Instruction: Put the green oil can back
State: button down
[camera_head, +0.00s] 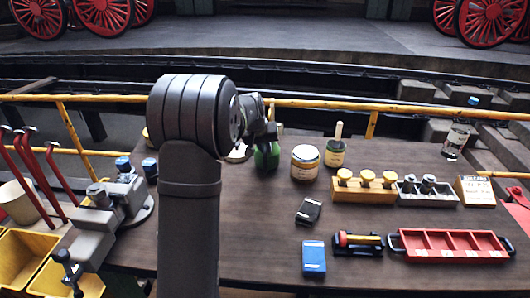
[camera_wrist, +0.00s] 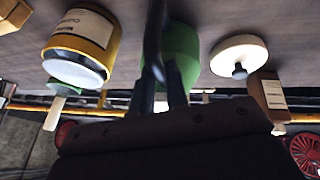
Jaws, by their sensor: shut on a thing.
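The green oil can (camera_head: 267,157) is on the far middle part of the workbench in the head view, partly hidden behind my arm. It also shows in the wrist view (camera_wrist: 183,52), behind a dark curved part between my fingers. My gripper (camera_wrist: 160,82) is shut on the oil can from its upper side. In the head view, my gripper (camera_head: 270,133) is small and mostly covered by the wrist. I cannot tell whether the can's base touches the bench.
A cream-labelled jar (camera_head: 305,162) and a green pot with a brush (camera_head: 335,152) stand right of the can. A pale round lid (camera_wrist: 238,52) lies on its other side. A wooden block with yellow knobs (camera_head: 364,188) and a red tray (camera_head: 450,243) are further right.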

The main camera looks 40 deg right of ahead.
jog(key=shift+f, duration=0.95)
jog(key=c, duration=1.4)
grip_release()
jog(key=shift+f, duration=0.1)
jog(key=shift+c, duration=0.2)
jog(key=v, duration=1.2)
